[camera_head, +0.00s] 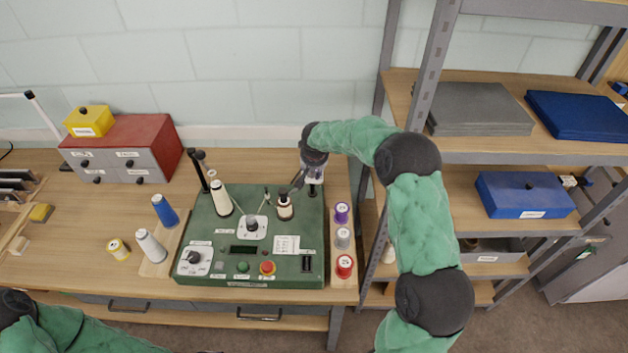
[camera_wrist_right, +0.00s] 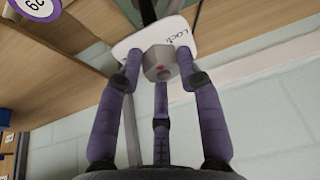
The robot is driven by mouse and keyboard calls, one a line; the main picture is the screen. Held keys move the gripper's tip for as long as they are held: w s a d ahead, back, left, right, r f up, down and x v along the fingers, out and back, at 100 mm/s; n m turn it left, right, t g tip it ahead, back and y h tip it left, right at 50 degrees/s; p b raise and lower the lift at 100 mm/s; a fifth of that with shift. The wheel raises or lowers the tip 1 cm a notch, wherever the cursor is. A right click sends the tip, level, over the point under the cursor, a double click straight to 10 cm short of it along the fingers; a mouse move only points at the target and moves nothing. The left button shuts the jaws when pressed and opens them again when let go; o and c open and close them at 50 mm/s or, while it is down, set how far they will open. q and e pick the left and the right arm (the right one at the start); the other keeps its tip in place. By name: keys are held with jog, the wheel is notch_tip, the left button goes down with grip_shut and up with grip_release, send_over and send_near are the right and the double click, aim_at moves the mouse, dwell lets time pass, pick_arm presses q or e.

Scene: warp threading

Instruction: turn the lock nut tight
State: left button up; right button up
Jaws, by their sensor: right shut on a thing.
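My right gripper (camera_head: 314,170) reaches down at the back right corner of the green machine (camera_head: 215,263). In the right wrist view its purple fingers (camera_wrist_right: 160,85) are closed around the lock nut (camera_wrist_right: 158,68), a small grey block with a reddish spot. A white plate (camera_wrist_right: 178,37) lettered "LOCK" lies against the nut, with a black post (camera_wrist_right: 147,10) beyond it. In the head view the fingers hide the nut. My left arm shows at the bottom left; its gripper is out of view.
A cream spool (camera_head: 285,208) stands close left of my right gripper. Purple (camera_head: 342,212), grey (camera_head: 343,238) and red (camera_head: 345,265) spools line the machine's right side. A metal shelf (camera_head: 431,75) rises at the right. The red drawer box (camera_head: 140,133) stands back left.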

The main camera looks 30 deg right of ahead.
jog(key=m+b, duration=0.2)
jog(key=b, duration=0.1)
jog(key=w+m+h+b, duration=0.1)
jog(key=m+b, duration=0.1)
jog(key=b, duration=0.1)
jog(key=shift+a+r+g+h, duration=0.15)
jog(key=shift+g+h, duration=0.15)
jog(key=shift+m+b, duration=0.6)
jog(key=shift+r+m+g+h+b, duration=0.15)
jog(key=shift+m+g+h+b, duration=0.3)
jog(key=shift+m, duration=0.75)
jog(key=shift+r+m+g+b, duration=0.1)
jog(key=shift+m+g+b, duration=0.35)
jog(key=shift+m, duration=0.75)
jog(key=shift+r+m, duration=0.1)
jog(key=shift+m, duration=0.2)
jog(key=o, duration=1)
jog(key=shift+c, duration=0.2)
jog(key=shift+o, duration=0.6)
jog(key=shift+d+f, duration=0.2)
jog(key=shift+f, duration=0.15)
jog(key=shift+a+g, duration=0.15)
jog(key=shift+g, duration=0.15)
jog(key=v, duration=1.2)
